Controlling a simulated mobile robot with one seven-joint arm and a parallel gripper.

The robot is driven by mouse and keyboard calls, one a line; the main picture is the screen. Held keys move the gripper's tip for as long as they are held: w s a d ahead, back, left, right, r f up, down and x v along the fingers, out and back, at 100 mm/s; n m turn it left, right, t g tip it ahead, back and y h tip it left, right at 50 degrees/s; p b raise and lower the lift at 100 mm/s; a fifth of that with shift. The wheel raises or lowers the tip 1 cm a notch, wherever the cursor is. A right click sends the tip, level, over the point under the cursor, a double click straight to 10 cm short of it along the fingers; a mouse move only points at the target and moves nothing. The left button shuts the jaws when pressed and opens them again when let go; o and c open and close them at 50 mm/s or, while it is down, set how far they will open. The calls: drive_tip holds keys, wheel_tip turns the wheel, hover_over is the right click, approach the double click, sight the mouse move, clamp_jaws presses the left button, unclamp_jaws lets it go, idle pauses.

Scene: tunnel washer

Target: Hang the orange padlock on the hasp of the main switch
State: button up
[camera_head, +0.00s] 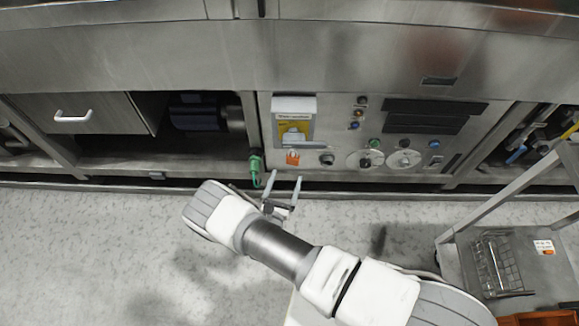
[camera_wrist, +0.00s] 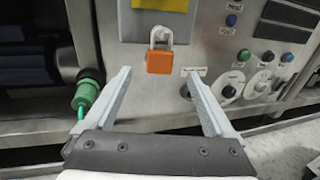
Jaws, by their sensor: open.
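The orange padlock (camera_head: 292,157) hangs upright below a box with a yellow label on the steel control panel. In the wrist view the padlock (camera_wrist: 160,62) shows its pale shackle upward, and what the shackle hangs on is not clear. My gripper (camera_head: 286,176) is open and empty. In the wrist view its two fingers point toward the panel, one to each side of the padlock's outline and apart from it. Two round dial switches (camera_head: 364,160) (camera_head: 403,158) and a dark knob (camera_head: 326,159) sit to the right.
A green connector (camera_head: 255,163) sticks out left of the padlock, close to my gripper. Push buttons (camera_head: 355,113) and dark slotted plates (camera_head: 420,124) are on the panel. A trolley with a wire basket (camera_head: 496,265) stands right. The floor at left is clear.

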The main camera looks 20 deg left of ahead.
drive_tip(key=s+p, duration=0.1)
drive_tip(key=s, duration=1)
drive_tip(key=shift+s, duration=0.35)
drive_tip(key=shift+a, duration=0.1)
drive_tip(key=w+d+r+m+g+h, duration=0.3)
drive_tip(key=w+r+m+h, duration=0.15)
drive_tip(key=r, duration=0.35)
drive_tip(key=w+d+r+m+g+h, duration=0.3)
drive_tip(key=r+m, duration=0.3)
drive_tip(key=r, duration=0.2)
drive_tip(key=w+d+r+m+g+h, duration=0.3)
drive_tip(key=r+m+h, duration=0.15)
drive_tip(key=r, duration=0.25)
drive_tip(key=d+r+m+g+y, duration=0.1)
drive_tip(key=d+r+m+g, duration=0.5)
drive_tip(key=r, duration=0.3)
drive_tip(key=s+d+r+m+t+y, duration=0.1)
drive_tip(key=s+d+r+m+y, duration=0.55)
drive_tip(key=r, duration=0.35)
drive_tip(key=s+d+r+m+t+y, duration=0.1)
drive_tip(key=s+d+r+m+y, duration=0.4)
drive_tip(key=s+d+r+m, duration=0.3)
wheel_tip(320, 180, up, 19)
drive_tip(key=a+p, duration=0.1)
drive_tip(key=p, duration=1.6)
drive_tip(key=shift+w+t+p, duration=0.25)
drive_tip(key=shift+t+p, duration=0.05)
drive_tip(key=shift+p, duration=0.05)
